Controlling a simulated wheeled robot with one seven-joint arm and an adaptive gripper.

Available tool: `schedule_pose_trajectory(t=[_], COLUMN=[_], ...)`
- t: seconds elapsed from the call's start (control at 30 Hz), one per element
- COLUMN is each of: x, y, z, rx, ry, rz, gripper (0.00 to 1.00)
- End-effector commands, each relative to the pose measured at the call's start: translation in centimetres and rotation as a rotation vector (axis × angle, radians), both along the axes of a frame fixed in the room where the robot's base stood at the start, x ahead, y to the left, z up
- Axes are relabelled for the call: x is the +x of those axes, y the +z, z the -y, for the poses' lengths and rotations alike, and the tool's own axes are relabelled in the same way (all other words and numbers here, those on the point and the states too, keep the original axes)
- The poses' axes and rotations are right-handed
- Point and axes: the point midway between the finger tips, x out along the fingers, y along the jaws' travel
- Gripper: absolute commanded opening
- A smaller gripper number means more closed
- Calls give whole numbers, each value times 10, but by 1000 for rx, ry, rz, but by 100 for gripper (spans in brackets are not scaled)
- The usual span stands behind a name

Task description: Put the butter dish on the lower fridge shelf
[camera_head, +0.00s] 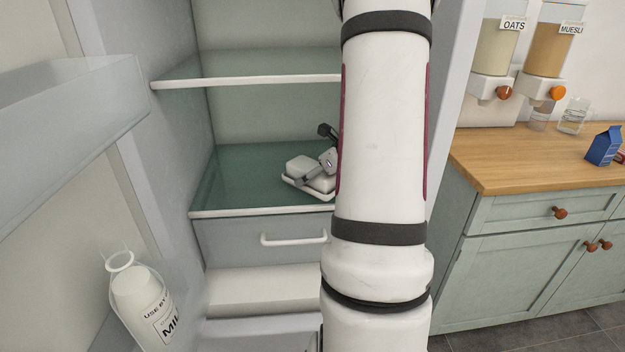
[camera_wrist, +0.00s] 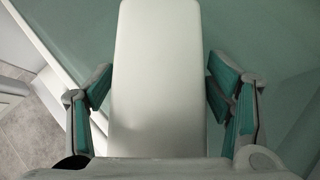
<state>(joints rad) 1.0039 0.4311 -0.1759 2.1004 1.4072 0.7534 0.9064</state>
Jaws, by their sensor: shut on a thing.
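The white butter dish (camera_head: 303,167), a lidded block on a rimmed base, is at the lower fridge shelf (camera_head: 235,185), over its green glass near the front edge. I cannot tell whether it rests on the glass or hangs just above it. My gripper (camera_head: 317,175) is shut on the dish. My arm hides the dish's right side and the right part of the shelf. In the wrist view, the dish's pale top (camera_wrist: 157,60) fills the middle between the two green-padded fingers of my gripper (camera_wrist: 158,90).
An upper glass shelf (camera_head: 245,82) is above, and a drawer with a white handle (camera_head: 290,240) is below. The open door, with a milk bottle (camera_head: 140,305), is at the left. The lower shelf is clear left of the dish. A wooden counter (camera_head: 520,160) is at the right.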

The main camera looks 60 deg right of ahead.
Motion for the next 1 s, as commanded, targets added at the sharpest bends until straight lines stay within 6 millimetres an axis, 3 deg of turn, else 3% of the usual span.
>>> schedule_pose_trajectory(t=[0.13, 0.57, 0.6, 0.67, 1.0], x=[3, 3, 3, 3, 3], y=[-13, -17, -18, -17, -17], z=[3, 4, 3, 3, 3], rx=[-2, -2, -2, -2, -2], ry=[1, 1, 1, 1, 1], rz=[3, 3, 1, 1, 1], gripper=[23, 23, 80, 93, 93])
